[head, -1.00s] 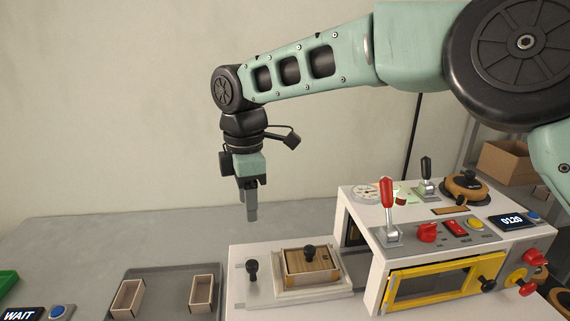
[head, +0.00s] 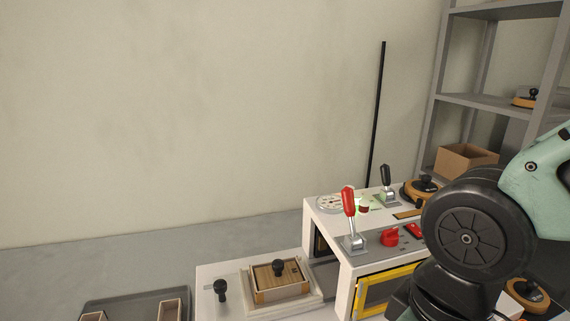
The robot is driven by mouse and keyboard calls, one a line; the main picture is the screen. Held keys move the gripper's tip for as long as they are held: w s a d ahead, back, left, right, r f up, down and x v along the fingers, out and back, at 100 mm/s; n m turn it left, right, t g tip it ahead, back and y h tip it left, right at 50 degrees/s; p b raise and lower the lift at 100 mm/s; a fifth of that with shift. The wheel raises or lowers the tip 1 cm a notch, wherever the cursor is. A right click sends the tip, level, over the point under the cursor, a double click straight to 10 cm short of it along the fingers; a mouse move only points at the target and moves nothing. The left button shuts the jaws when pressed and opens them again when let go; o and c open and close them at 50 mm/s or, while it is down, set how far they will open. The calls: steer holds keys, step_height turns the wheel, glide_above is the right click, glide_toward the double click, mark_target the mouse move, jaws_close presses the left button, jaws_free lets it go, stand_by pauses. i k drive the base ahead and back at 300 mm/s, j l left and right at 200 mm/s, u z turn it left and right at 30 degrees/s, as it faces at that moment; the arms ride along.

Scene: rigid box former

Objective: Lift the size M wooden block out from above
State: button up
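My gripper is outside the head view. Only my arm's joints show, at the right edge, well to the right of the block and in front of the machine.
The white machine (head: 345,282) with a red lever (head: 349,202) and yellow-framed window stands right of the block. A black-knobbed handle (head: 221,289) is left of it. A grey tray (head: 137,307) with small boxes lies lower left. A shelf (head: 485,99) stands behind right.

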mark_target(279, 273)
steer(key=j+u, duration=0.5)
steer(key=i+j+u, duration=0.15)
steer(key=j+u, duration=0.35)
steer(key=j, duration=0.2)
